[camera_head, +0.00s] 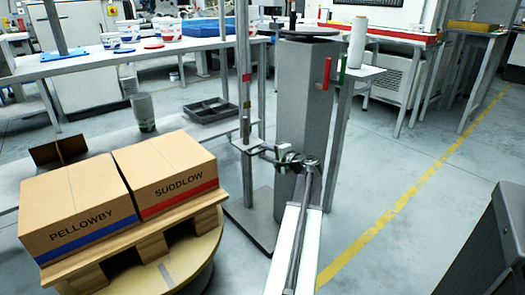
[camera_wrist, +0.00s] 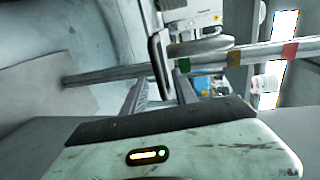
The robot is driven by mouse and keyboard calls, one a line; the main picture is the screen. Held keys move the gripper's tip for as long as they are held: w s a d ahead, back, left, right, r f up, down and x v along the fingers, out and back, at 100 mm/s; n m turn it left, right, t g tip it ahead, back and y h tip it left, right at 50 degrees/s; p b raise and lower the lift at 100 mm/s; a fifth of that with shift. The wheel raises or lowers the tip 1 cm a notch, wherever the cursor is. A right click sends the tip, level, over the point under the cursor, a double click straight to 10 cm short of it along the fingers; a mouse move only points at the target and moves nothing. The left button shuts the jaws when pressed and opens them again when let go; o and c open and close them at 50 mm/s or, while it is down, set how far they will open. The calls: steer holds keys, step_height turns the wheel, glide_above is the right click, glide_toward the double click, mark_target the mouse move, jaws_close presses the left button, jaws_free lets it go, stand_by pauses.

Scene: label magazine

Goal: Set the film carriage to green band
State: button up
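The film carriage (camera_head: 252,146) is a grey bracket low on the upright mast (camera_head: 244,55) in the head view. In the wrist view the mast (camera_wrist: 110,74) lies across the picture with green (camera_wrist: 185,64), orange (camera_wrist: 234,57) and red (camera_wrist: 290,50) bands. A dark bar (camera_wrist: 156,70), apparently part of the carriage, stands next to the green band, on its left. My gripper (camera_head: 290,157) is at the carriage's right side. In the wrist view my gripper's fingers (camera_wrist: 161,84) are apart, with the dark bar between their tips; whether they press on it is unclear.
Two cartons, PELLOWBY (camera_head: 75,208) and SUDDLOW (camera_head: 165,172), sit on a pallet (camera_head: 150,244) at the left. A grey column (camera_head: 303,100) stands behind my gripper. A bench (camera_head: 160,50) with tubs runs along the back left. Open floor (camera_head: 400,160) lies to the right.

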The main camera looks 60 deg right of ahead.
steer(key=v, duration=0.4)
steer(key=shift+s+p, duration=0.15)
steer(key=shift+p, duration=0.15)
steer(key=shift+n, duration=0.3)
jaws_close()
steer(key=w+a+r+n+p, duration=0.1)
steer(key=w+r+n+p, duration=0.1)
steer(key=r+n+p, duration=0.75)
steer(key=w+r+n+p, duration=0.3)
steer(key=r+n+p, duration=0.5)
steer(key=r+p, duration=0.3)
steer(key=w+d+f+b, duration=0.3)
steer(key=w+f+b, duration=0.3)
steer(key=w, duration=0.3)
steer(key=shift+f, duration=0.6)
